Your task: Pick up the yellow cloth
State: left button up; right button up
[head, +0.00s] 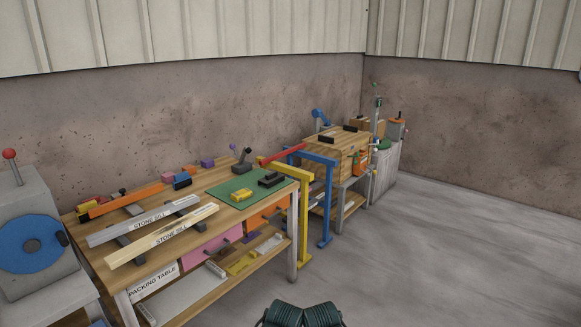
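A small yellow folded-looking item (241,194) lies on the green mat (222,188) at the right part of the packing table. Another yellow item (239,266) lies on the table's lower shelf. Both are small here, and I cannot tell for sure which is the cloth. Neither of my grippers is in view. Two dark green ribbed parts at the bottom edge look like parts of my own body.
The packing table (78,232) also bears two long stone sills, an orange bar and several small blocks. Yellow and blue stands (327,200) are at its right end. A grey machine with a blue disc (30,245) is at left. The floor (440,260) at right is clear.

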aim_at(245, 194)
jog(key=i+u, duration=0.15)
jog(key=i, duration=0.55)
jog(key=i+l+u, duration=0.1)
jog(key=i, duration=0.6)
jog(key=i+l+u, duration=0.2)
jog(key=i+u, duration=0.2)
jog(key=i+l+u, duration=0.8)
jog(key=k+j, duration=0.1)
